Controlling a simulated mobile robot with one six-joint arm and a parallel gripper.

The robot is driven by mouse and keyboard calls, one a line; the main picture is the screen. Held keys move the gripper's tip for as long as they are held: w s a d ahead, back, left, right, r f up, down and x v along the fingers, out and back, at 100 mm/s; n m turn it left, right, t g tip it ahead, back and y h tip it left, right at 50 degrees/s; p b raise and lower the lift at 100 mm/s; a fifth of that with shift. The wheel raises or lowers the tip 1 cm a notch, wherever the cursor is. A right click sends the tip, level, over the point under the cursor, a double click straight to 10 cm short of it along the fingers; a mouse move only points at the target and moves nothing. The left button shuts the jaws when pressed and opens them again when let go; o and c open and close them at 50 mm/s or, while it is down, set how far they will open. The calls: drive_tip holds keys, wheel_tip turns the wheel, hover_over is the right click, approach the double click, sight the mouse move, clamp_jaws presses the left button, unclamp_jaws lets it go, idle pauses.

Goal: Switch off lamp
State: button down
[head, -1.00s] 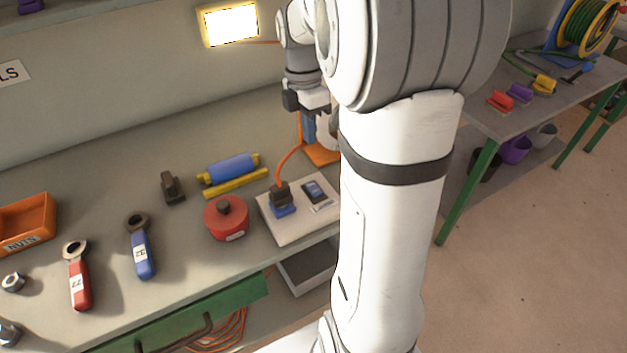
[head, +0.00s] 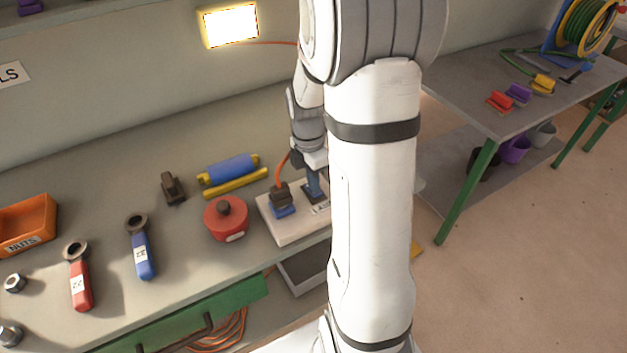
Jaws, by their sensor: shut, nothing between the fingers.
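The lamp (head: 229,25) on the back wall glows bright, with an orange cable running right from it. A white board (head: 292,228) lies on the workbench, holding a dark plug in a blue socket (head: 282,200). The dark switch beside the plug is mostly hidden behind my gripper. My gripper (head: 315,194) is shut and empty, pointing down over the right part of the board at the switch. I cannot tell whether its tips touch the switch.
A red round container (head: 226,218) stands just left of the board, with a blue and yellow roller (head: 228,169) behind it. The red-handled (head: 79,282) and blue-handled (head: 140,255) tools lie farther left. A second table (head: 505,95) stands at right.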

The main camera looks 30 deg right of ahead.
drive_tip(key=shift+f, duration=0.25)
drive_tip(key=shift+s+f+t+b, duration=0.15)
drive_tip(key=shift+f+t+b, duration=0.25)
drive_tip(key=shift+b, duration=0.35)
drive_tip(key=shift+s+f+b, duration=0.2)
drive_tip(key=shift+f+b, duration=0.1)
drive_tip(key=shift+b, duration=0.3)
drive_tip(key=shift+s+r+p, duration=0.15)
drive_tip(key=shift+r+p, duration=0.2)
drive_tip(key=shift+p, duration=0.05)
drive_tip(key=shift+f, duration=0.1)
drive_tip(key=shift+w, duration=0.65)
drive_tip(key=shift+w+a, duration=0.1)
drive_tip(key=shift+w, duration=0.2)
